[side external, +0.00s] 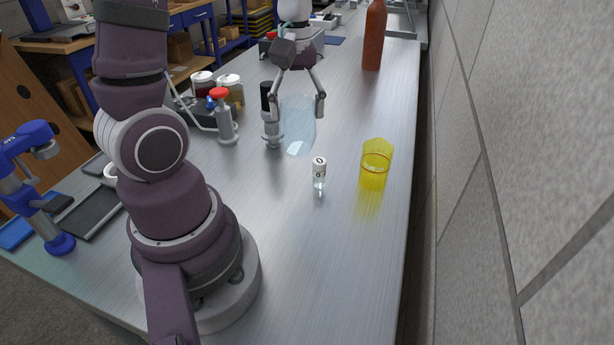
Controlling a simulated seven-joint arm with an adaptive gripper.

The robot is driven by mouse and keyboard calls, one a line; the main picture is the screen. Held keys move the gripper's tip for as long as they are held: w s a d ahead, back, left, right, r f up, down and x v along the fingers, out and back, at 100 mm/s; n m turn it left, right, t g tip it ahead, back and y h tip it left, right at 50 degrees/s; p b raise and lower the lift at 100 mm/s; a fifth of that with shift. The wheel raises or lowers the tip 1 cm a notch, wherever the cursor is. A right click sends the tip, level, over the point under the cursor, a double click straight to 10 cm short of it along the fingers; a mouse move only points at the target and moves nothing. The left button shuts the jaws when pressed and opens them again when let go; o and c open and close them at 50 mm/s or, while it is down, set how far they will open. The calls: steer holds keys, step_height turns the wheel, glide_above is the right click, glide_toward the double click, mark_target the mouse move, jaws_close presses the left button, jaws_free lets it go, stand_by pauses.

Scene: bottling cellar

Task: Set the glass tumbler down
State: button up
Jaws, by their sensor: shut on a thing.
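My gripper (298,106) points down over the middle of the bench, with one finger on each side of a clear, pale blue glass tumbler (299,128). It is shut on the tumbler's upper part. The tumbler looks close to upright. Its base is low over the bench, and I cannot tell whether it touches the metal top.
A yellow tumbler (375,165) and a small labelled vial (319,173) stand nearer. A black-topped grey device (270,120) and a red-topped one (226,120) stand left. A red-brown bottle (374,38) stands behind.

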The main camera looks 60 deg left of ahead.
steer(key=w+d+m, duration=0.2)
steer(key=d+m, duration=0.3)
steer(key=d, duration=0.5)
steer(key=s+d+f+m, duration=0.1)
steer(key=s+d+m, duration=0.35)
steer(key=d, duration=0.45)
steer(key=s+d+m, duration=0.4)
steer(key=d+m, duration=0.1)
steer(key=d, duration=0.4)
steer(key=f, duration=0.8)
steer(key=shift+s+d+f, duration=0.15)
steer(key=shift+s+d, duration=0.1)
steer(key=shift+s, duration=0.15)
steer(key=o, duration=1.2)
steer(key=shift+f, duration=0.1)
